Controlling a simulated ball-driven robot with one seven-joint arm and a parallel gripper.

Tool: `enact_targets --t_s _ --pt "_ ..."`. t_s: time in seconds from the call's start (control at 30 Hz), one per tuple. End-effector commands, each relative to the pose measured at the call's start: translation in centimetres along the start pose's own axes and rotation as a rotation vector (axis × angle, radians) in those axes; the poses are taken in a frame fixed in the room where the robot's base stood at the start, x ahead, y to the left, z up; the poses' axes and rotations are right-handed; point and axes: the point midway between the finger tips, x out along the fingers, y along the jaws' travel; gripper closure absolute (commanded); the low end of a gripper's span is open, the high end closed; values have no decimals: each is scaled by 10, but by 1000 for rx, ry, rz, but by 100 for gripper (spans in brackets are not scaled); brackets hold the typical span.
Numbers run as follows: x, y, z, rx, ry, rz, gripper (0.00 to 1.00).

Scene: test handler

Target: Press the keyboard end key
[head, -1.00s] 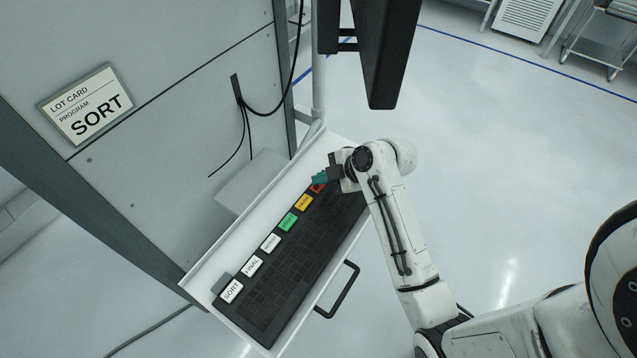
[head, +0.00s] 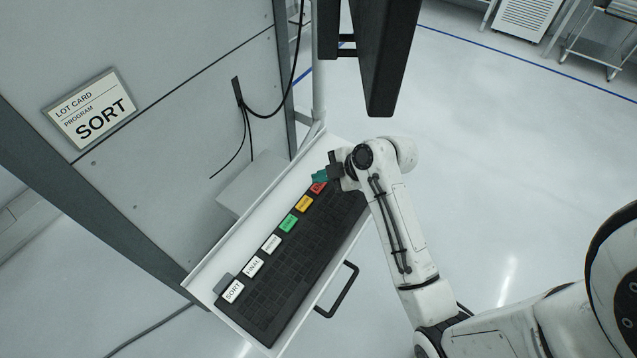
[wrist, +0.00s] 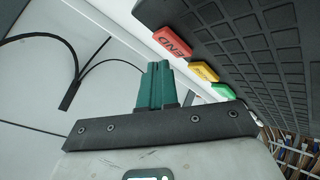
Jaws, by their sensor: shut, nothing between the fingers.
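The keyboard (head: 270,295) lies on a white pull-out tray (head: 333,283), with a row of labelled coloured keys along its back edge. The red key (head: 318,187) is at the far end and is partly covered by my gripper in the head view. In the wrist view the red key (wrist: 173,42) reads END. My gripper (head: 319,177) has teal fingers, pressed together and empty, close by the red key.
Yellow (head: 304,203), green (head: 288,222) and white keys follow the red one. A black monitor (head: 388,60) hangs beyond the tray. A lot card (head: 91,110) reading SORT is on the grey cabinet. A black handle (head: 338,290) sticks out from the tray front.

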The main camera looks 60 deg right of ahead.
Motion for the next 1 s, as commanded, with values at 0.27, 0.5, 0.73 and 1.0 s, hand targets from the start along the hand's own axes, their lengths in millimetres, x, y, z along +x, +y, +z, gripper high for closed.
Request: enact_targets --t_s 0.27,0.5,0.73,1.0 --pt "-6 4 -4 0 0 1 100" --pt "-21 15 -15 0 0 0 100" --pt "-34 25 -25 0 0 0 100" --pt "-35 25 -25 0 0 0 100"
